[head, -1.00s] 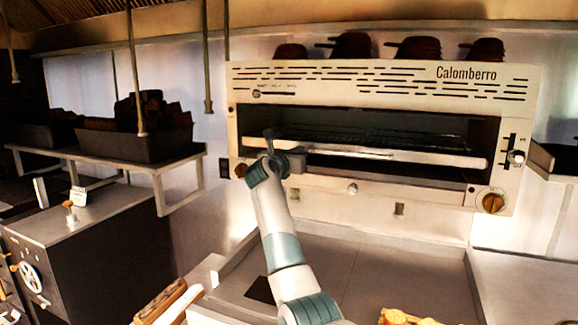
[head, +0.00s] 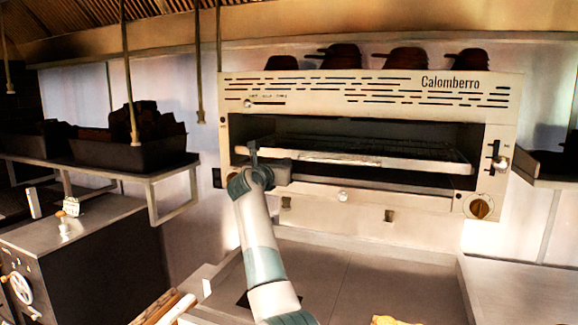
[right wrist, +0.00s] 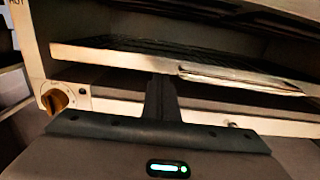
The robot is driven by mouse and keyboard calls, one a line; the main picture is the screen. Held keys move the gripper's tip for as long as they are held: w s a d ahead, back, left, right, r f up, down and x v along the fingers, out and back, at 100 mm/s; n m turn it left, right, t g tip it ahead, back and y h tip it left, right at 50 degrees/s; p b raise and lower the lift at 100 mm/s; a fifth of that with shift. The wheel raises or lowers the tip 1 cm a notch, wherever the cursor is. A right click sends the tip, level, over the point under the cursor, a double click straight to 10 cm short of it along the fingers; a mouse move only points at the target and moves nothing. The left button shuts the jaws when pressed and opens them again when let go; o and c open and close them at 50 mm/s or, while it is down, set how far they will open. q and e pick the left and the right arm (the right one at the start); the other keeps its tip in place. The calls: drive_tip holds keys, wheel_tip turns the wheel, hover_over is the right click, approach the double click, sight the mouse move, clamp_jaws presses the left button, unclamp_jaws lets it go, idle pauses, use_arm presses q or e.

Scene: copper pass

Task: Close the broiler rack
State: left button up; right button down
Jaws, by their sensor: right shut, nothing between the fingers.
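The broiler (head: 368,85) is a pale metal unit with an open front. Its rack (head: 390,160) is a dark wire grid with a pale front bar, lying across the opening; the bar (right wrist: 110,57) also crosses the right wrist view. My right gripper (head: 253,152) is shut and empty at the left part of the rack's front bar. In the right wrist view the shut fingers (right wrist: 162,85) reach up to the bar and overlap it; I cannot tell whether they touch. My left gripper is not in view.
An orange-brown knob (head: 480,207) and a small lever (head: 497,158) are at the broiler's right side. Dark pans (head: 340,57) stand on top. A shelf with a dark bin (head: 128,150) is at the left. The counter (head: 345,270) below is mostly clear.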

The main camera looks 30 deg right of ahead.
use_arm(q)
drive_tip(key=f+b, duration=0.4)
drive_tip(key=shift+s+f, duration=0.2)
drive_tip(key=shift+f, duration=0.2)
use_arm(e)
drive_tip(key=v, duration=1)
drive_tip(key=shift+s, duration=0.1)
drive_tip(key=shift+d+f, duration=0.1)
